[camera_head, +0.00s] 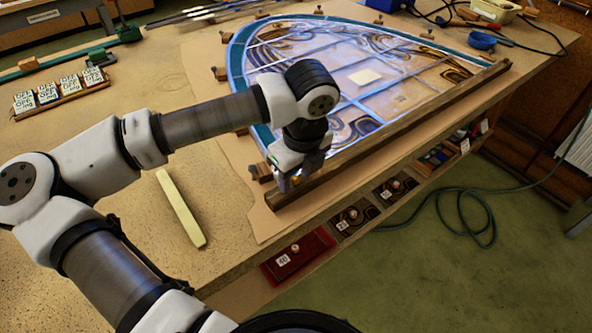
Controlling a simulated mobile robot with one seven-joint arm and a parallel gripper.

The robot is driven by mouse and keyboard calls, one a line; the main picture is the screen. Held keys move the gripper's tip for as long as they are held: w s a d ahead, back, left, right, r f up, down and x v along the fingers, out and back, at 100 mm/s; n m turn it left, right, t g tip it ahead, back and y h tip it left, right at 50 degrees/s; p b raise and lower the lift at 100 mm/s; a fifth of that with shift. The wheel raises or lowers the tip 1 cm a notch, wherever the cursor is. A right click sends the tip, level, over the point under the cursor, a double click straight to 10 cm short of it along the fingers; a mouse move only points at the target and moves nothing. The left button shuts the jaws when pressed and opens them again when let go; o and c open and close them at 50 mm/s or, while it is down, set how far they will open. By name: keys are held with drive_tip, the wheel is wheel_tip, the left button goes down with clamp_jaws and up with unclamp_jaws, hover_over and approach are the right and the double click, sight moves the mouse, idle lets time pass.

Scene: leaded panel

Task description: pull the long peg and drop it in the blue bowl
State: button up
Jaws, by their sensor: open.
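My gripper (284,182) is open and points down at the near left corner of the leaded panel (345,75), beside the wooden edge batten. A small wooden peg or block (261,172) shows just left of the gripper at the panel's edge. Another similar one (220,73) stands on the panel's left side, with several more around its curved far edge. I cannot tell which is the long peg; the gripper hides part of the corner.
The wooden batten (400,130) runs along the panel's front edge. A pale yellow bar (181,208) lies on the bare table left of the gripper. A rack of lettered tiles (62,92) stands at the left. Tools and a yellow tray (496,11) lie near the bowl.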

sight(294, 176)
clamp_jaws()
drive_tip(key=c, duration=0.6)
unclamp_jaws()
drive_tip(key=shift+c, duration=0.2)
clamp_jaws()
drive_tip(key=shift+r, duration=0.45)
drive_tip(key=shift+r, duration=1.15)
drive_tip(key=shift+r+p, duration=0.25)
drive_tip(key=shift+p, duration=0.05)
drive_tip(key=shift+r+p, duration=0.85)
drive_tip(key=shift+r, duration=1.6)
